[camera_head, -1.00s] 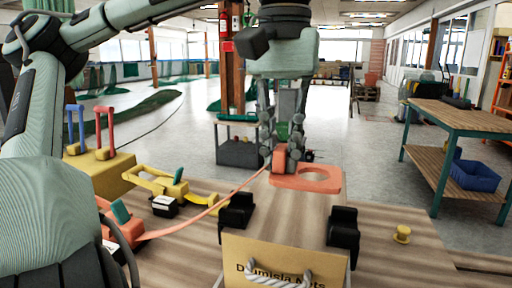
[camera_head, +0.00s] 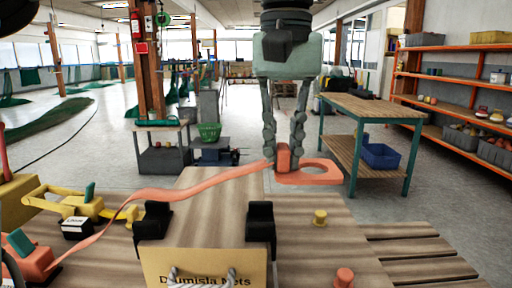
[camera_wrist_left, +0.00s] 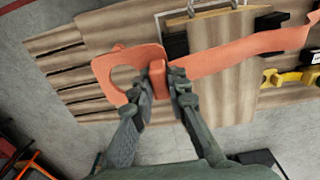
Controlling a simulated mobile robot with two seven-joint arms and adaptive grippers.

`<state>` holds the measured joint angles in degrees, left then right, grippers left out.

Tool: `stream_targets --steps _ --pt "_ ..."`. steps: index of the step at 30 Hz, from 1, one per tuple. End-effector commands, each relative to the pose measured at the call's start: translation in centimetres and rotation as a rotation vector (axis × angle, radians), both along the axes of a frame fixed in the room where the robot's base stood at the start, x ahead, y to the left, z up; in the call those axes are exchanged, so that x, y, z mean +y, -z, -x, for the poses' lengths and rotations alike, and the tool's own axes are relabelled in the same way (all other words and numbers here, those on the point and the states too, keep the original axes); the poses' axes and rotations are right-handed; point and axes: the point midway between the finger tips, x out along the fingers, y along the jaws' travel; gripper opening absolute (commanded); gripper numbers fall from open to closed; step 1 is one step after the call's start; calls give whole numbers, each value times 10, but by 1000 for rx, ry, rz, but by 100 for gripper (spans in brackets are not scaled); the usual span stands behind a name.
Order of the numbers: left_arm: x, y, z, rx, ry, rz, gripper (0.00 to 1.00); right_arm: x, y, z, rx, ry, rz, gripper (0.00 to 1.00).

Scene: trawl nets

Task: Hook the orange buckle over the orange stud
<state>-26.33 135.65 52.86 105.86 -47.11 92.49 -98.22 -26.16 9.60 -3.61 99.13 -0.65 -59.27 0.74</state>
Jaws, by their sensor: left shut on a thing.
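The orange buckle (camera_head: 310,177), a flat plate with a round hole, is held up over the far edge of the wooden table. My left gripper (camera_head: 284,158) is shut on the upright tab at its strap end. In the left wrist view the gripper (camera_wrist_left: 163,82) grips the tab, and the buckle's hole (camera_wrist_left: 124,79) is clear of the fingers. A long orange strap (camera_head: 180,193) runs from the buckle to an orange ratchet (camera_head: 38,258) at the left. The orange stud (camera_head: 343,278) stands at the bottom right, nearer than the buckle and apart from it. My right gripper is not in view.
A yellow stud (camera_head: 320,217) stands between the buckle and the orange stud. Two black brackets (camera_head: 261,226) flank a labelled board (camera_head: 160,265) with a rope handle. Yellow strap gear (camera_head: 60,203) lies at the left. Slatted table (camera_head: 410,250) to the right is bare.

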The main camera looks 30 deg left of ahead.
Motion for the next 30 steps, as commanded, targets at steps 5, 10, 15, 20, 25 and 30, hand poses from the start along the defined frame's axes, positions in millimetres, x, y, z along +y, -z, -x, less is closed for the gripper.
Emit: stream_targets --steps 5,10,15,20,25,30 --pt "-18 -1 -16 1 1 -1 0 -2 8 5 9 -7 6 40" --pt "-34 -1 -31 1 1 -1 0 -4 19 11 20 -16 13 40" --pt "-50 -1 -46 0 0 0 0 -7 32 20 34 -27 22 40" --pt "-64 1 -59 1 0 0 0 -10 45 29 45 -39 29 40" --pt "-62 25 -57 0 0 -1 0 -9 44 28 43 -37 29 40" --pt "-62 48 -57 1 1 -1 0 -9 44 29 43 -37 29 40"
